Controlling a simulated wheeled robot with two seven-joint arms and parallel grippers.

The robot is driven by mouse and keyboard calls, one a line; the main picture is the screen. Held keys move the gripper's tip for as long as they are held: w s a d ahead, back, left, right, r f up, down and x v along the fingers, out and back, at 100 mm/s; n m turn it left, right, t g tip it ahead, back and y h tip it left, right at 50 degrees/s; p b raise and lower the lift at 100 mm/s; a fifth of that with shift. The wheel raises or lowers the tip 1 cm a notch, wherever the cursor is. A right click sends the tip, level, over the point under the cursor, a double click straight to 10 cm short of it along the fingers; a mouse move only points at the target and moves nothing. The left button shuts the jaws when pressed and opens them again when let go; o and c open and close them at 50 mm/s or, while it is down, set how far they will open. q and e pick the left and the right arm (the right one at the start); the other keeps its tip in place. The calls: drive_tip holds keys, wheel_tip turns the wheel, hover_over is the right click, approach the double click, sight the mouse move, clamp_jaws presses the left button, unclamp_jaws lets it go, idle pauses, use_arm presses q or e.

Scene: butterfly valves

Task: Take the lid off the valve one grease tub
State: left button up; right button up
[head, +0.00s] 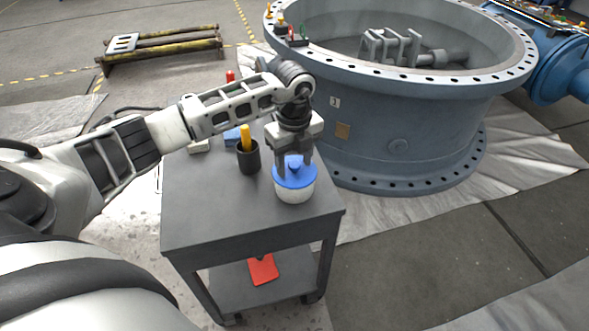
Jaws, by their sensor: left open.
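The grease tub (294,195) is white and stands upright near the right edge of the grey cart top. Its blue lid (295,180) sits on the tub and has a small raised knob in the middle. My left gripper (294,165) points down right over the lid, with its fingers open around or just above the knob. I cannot tell whether the fingers touch the knob. My right gripper is not in view.
A black cup (248,157) with a yellow-handled item stands left of the tub. A blue block (232,137) lies behind it. The large grey valve body (400,125) stands close behind the cart. The cart's front top (225,220) is clear. A red item (263,269) lies on the lower shelf.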

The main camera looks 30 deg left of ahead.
use_arm(q)
drive_tip(key=c, duration=1.1)
drive_tip(key=shift+o, duration=0.2)
drive_tip(key=shift+r, duration=0.1)
